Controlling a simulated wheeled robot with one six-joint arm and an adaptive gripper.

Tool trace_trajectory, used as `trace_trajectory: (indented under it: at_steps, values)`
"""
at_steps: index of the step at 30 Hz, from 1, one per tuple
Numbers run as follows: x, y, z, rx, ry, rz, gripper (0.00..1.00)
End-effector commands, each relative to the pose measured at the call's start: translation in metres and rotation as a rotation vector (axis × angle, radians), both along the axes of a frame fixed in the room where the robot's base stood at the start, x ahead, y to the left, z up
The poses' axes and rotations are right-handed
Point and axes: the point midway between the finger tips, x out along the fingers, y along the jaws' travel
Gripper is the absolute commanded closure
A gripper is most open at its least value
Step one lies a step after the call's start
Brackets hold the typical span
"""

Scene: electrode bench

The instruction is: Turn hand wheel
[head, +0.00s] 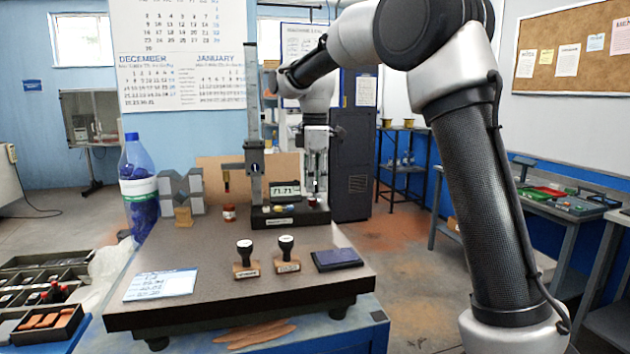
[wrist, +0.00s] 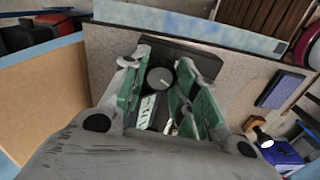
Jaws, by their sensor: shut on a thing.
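The hand wheel (wrist: 160,78) shows in the wrist view as a round grey disc with a pale mark and a dark rim. It lies between the green-sided fingers of my gripper (wrist: 157,68), which are shut on it. In the head view my gripper (head: 316,185) points down at the right end of the bench instrument's dark base (head: 290,217). The fingers largely hide the wheel there. A lit display (head: 285,191) reading about 71.71 stands beside the gripper.
A grey column (head: 252,120) with a side arm stands left of my gripper. Two stamps (head: 246,262) and a dark pad (head: 337,259) lie on the front of the bench plate (head: 200,275). A blue bottle (head: 139,190) and grey V-blocks (head: 182,192) stand at left.

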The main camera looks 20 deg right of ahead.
Motion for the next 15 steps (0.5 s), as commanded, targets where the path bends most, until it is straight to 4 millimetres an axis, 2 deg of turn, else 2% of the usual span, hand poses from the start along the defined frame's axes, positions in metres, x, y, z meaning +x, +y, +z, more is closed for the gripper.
trace_trajectory:
  at_steps: [15]
  values:
    - [0.0003,0.0,0.0007,0.0,-0.002,-0.455,0.95]
